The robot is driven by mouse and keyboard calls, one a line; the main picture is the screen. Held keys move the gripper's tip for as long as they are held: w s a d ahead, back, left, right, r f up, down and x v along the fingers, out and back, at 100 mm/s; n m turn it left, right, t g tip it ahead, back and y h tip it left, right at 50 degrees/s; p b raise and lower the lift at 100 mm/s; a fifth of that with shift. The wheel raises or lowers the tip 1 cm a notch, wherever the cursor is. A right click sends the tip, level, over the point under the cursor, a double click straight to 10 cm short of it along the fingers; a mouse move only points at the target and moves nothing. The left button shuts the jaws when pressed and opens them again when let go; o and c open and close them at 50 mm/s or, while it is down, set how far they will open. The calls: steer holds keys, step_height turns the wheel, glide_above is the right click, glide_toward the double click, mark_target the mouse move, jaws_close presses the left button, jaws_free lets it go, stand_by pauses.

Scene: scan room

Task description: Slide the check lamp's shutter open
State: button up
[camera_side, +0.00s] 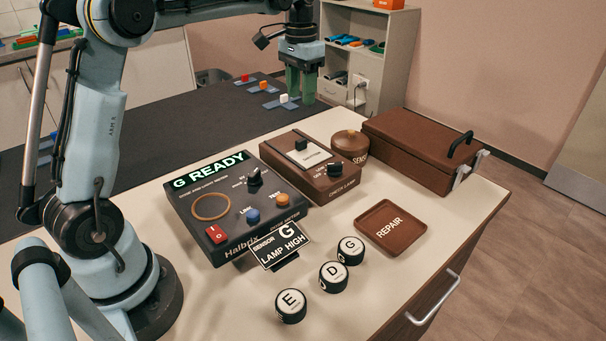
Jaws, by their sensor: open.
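The check lamp (335,182) is a brown box on the pale bench, beside the dark grey meter. On its sloping top sits a white shutter plate (309,156) with small lettering I cannot read surely, and a small black tab at its far end. A black knob (335,170) stands at the near right of the lamp's top. My gripper (301,98) has green fingers pointing down. It is open and empty, above and behind the lamp, apart from it.
The dark grey meter (215,240) reads "G READY". Round pieces E (291,306), D (334,277) and G (350,250) stand in front. A brown REPAIR tray (380,243), a round brown SENSOR container (350,145) and a lidded brown case (415,150) stand right.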

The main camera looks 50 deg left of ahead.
mark_target(301, 139)
step_height(301, 139, down, 12)
steer(key=shift+f, duration=0.1)
stand_by(0.5)
steer(key=shift+c, duration=0.2)
jaws_close()
